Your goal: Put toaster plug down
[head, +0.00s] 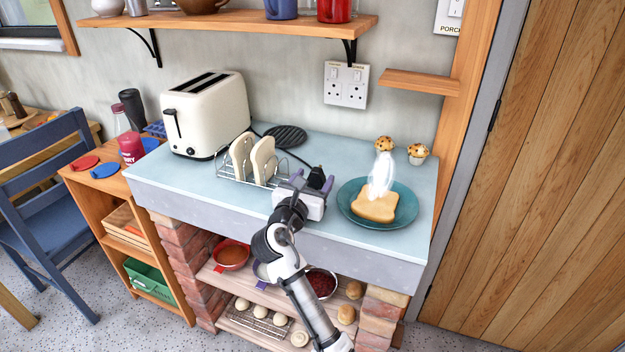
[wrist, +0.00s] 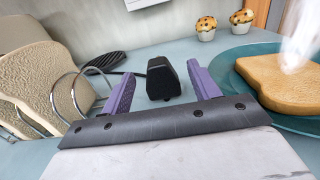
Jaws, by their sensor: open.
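The black toaster plug (head: 317,178) is on the pale blue slab (head: 330,150), between the toast rack and the teal plate. In the wrist view the plug (wrist: 162,78) stands between the two purple fingers of my gripper (wrist: 163,88), with a gap on each side. My gripper (head: 307,183) is open around the plug and low over the slab. The black cord runs back from the plug toward the cream toaster (head: 206,112). The underside of the plug is hidden, so I cannot tell exactly how it meets the slab.
A wire toast rack (head: 232,180) with bread slices stands close on the left. A teal plate (head: 352,209) with toast (head: 376,206) is close on the right. A double socket (head: 346,85) is on the wall.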

